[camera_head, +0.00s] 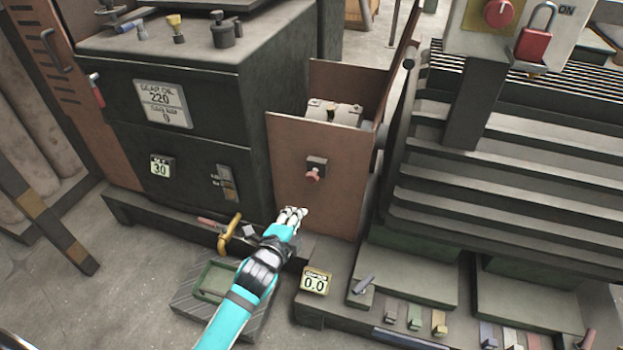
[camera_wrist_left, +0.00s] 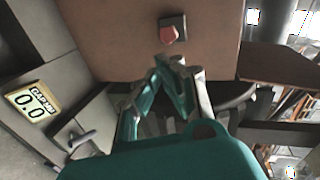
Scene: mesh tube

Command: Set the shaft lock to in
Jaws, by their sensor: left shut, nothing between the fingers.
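The likely shaft lock is a small red knob on a dark square plate (camera_head: 316,163), fixed to the front of a brown panel (camera_head: 290,150). The red knob (camera_head: 312,176) points downward from the plate. In the left wrist view the red knob (camera_wrist_left: 168,36) shows just beyond the fingertips. My left gripper (camera_head: 298,212) is shut and empty, below the knob and in front of the panel's lower part. In the left wrist view its fingers (camera_wrist_left: 172,66) come together just under the knob, and I cannot tell whether they touch it. My right gripper is not in view.
A gear oil cabinet (camera_head: 200,100) stands left of the panel. A finned motor housing (camera_head: 510,190) stands to the right. A display reading 0.0 (camera_head: 315,282) and a grey lever (camera_head: 362,285) sit on the base below. A yellow handle (camera_head: 229,233) is left of my arm.

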